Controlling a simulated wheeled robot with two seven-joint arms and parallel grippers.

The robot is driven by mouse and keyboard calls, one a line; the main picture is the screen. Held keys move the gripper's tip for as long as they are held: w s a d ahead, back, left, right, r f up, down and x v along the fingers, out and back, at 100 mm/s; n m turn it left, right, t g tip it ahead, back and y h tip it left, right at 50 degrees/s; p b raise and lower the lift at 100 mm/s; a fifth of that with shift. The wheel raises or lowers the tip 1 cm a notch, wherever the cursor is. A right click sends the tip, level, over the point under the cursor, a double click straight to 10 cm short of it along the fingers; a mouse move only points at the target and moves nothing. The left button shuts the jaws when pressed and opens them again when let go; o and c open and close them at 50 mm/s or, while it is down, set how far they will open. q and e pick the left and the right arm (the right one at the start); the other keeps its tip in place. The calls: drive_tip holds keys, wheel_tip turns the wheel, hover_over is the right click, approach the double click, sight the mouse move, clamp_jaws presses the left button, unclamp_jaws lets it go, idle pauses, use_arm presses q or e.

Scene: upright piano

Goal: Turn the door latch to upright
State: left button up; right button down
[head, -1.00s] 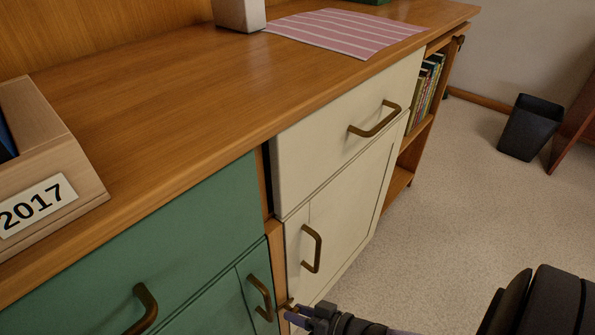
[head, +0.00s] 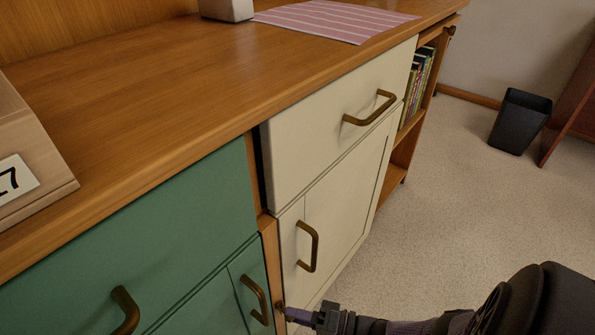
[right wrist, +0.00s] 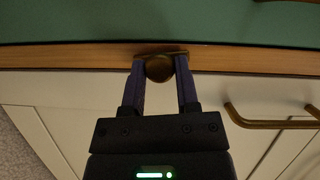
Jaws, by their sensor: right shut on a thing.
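The door latch (right wrist: 160,68) is a small dark brass piece with a round knob, on the narrow wooden strip (right wrist: 90,56) between the green and cream cabinet fronts. In the right wrist view its thin plate lies nearly along the strip. My right gripper (right wrist: 160,72) is shut on the latch, with a purple finger on each side of the knob. In the head view, the right gripper (head: 284,312) meets the latch (head: 279,306) low on the strip; the latch is small there and its angle is hard to tell. My left gripper is out of view.
The green door handle (head: 255,299) is just left of the latch, and the cream door handle (head: 307,246) is above right. The wooden countertop (head: 150,95) overhangs the fronts. A black bin (head: 520,121) stands far right on open carpet (head: 445,190).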

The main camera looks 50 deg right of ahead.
drive_tip(key=shift+f+m, duration=0.1)
drive_tip(key=shift+m, duration=0.5)
drive_tip(key=shift+c, duration=1.9)
unclamp_jaws()
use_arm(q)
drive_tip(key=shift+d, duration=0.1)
use_arm(e)
drive_tip(key=shift+s, duration=0.1)
